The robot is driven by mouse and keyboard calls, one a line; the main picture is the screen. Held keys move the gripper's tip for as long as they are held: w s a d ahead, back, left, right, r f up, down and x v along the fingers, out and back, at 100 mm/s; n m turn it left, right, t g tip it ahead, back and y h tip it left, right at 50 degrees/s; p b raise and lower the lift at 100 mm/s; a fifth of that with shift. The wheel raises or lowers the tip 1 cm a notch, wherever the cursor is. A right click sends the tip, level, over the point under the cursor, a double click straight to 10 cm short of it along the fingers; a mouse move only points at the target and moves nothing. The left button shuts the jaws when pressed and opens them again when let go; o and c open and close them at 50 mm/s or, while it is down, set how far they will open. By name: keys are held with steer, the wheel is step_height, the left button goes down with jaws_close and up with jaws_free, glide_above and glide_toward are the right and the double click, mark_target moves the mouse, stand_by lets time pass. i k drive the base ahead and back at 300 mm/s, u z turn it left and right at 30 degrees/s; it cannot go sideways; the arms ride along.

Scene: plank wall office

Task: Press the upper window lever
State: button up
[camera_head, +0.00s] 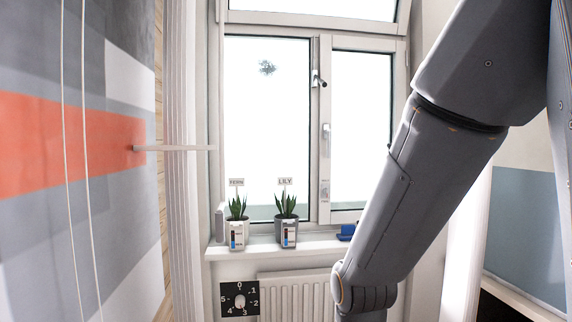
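The white window (268,130) has a wide left pane and a narrower right pane. The upper window lever (319,79) is on the middle frame, near the top; its handle looks dark and metallic. A lower lever (326,138) is below it on the same frame and looks pale and upright. My grey arm comes in from the upper right and bends down to the bottom, in front of the right side of the window. My gripper is out of view below the picture edge, so its state is hidden.
Two potted plants, labelled FERN (237,232) and LILY (286,232), stand on the sill (262,247). A small blue object (347,231) is right of them. Below are a radiator (297,297) and a numbered dial (240,299). Pale cords (87,150) hang at the left.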

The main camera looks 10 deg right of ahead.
mark_target(321, 81)
steer(key=i, duration=1.85)
steer(key=z, duration=0.6)
